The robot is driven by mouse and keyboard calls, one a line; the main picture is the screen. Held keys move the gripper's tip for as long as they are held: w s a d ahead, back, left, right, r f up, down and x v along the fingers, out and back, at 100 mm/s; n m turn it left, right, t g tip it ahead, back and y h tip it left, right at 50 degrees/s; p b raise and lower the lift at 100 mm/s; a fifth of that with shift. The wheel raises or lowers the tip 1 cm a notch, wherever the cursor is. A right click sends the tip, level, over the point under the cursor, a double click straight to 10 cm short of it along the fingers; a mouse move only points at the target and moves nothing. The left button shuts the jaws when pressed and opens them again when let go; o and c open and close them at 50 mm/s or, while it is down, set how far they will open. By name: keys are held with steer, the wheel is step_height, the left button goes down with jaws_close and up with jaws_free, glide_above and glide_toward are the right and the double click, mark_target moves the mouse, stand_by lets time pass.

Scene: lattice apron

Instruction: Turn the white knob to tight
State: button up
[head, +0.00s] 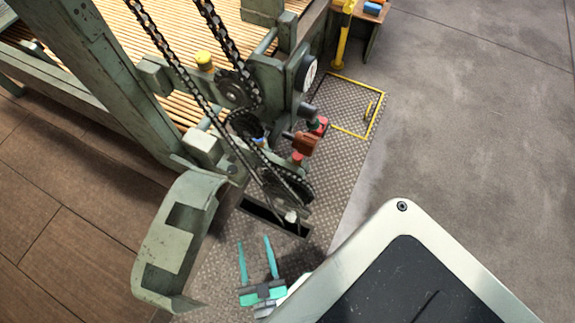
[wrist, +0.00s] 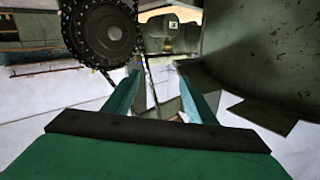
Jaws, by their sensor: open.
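A small whitish knob (head: 291,216) shows in the head view at the lower end of the chain drive, just below the lowest sprocket and over a dark slot in the floor plate. I cannot make out any marking for tight on it. My gripper (head: 254,241) has two teal fingers spread apart with nothing between them. It is below and to the left of the knob in the head view, clear of it. In the wrist view the open fingers (wrist: 160,78) point toward the machine; I cannot pick out the knob there.
A dark sprocket with chain (wrist: 103,32) stands ahead of the fingers. A curved grey-green guard (head: 178,240) is left of my gripper and fills the right of the wrist view (wrist: 265,65). A red-brown part (head: 304,143) sits above the lower sprocket. Open concrete floor (head: 470,130) lies right.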

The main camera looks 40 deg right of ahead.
steer(key=w+d+f+m+g+h, duration=0.1)
steer(key=d+f+m+g+h, duration=0.15)
steer(key=f, duration=0.35)
steer(key=w+d+f+m+g+h, duration=0.1)
steer(key=d+f+m+g+h, duration=0.2)
steer(key=f, duration=0.4)
steer(key=g, duration=0.6)
glide_toward(289, 221)
steer(key=shift+n+y, duration=0.25)
steer(key=shift+n, duration=0.1)
steer(key=x, duration=0.6)
steer(key=r+x, duration=0.1)
steer(key=x, duration=0.2)
steer(key=shift+w+d+f, duration=0.2)
steer(key=shift+d, duration=0.3)
steer(key=shift+t, duration=0.25)
steer(key=c, duration=1)
